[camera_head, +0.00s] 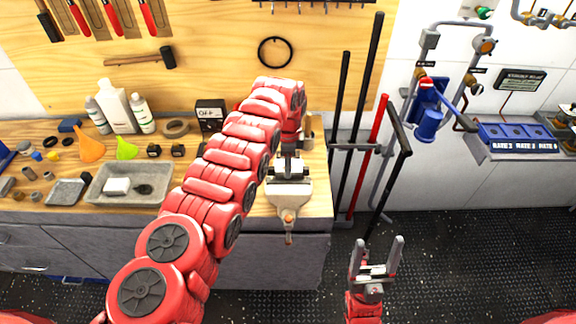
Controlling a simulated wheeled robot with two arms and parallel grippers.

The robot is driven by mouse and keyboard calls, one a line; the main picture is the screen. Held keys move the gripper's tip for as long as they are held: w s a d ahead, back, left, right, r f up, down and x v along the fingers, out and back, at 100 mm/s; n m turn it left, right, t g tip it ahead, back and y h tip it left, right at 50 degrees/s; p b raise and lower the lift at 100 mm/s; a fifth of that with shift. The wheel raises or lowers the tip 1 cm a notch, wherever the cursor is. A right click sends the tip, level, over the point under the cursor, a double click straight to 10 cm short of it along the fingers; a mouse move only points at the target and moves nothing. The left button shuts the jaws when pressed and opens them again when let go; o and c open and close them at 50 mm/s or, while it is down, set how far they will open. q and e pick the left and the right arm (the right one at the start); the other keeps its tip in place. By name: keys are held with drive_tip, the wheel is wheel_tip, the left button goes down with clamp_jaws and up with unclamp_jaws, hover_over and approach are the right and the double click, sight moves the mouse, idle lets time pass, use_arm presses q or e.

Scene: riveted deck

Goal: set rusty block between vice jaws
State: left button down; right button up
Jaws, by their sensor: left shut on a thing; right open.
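The vice (288,198) is mounted at the right front edge of the workbench, with its pale body and screw handle facing me. My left arm reaches across the bench, and my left gripper (289,150) points down at the vice jaws. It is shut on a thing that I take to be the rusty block. That block is hidden by the gripper and wrist, so I cannot tell whether it touches the jaws. My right gripper (378,245) is open and empty, fingers up, above the floor right of the bench.
The workbench (320,195) holds a grey tray (128,186), white bottles (116,106), funnels and small parts at the left. Long bars (372,150) lean in a rack right of the vice. The dark floor at right is clear.

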use_arm(q)
drive_tip(key=shift+f, duration=0.15)
drive_tip(key=c, duration=0.5)
unclamp_jaws()
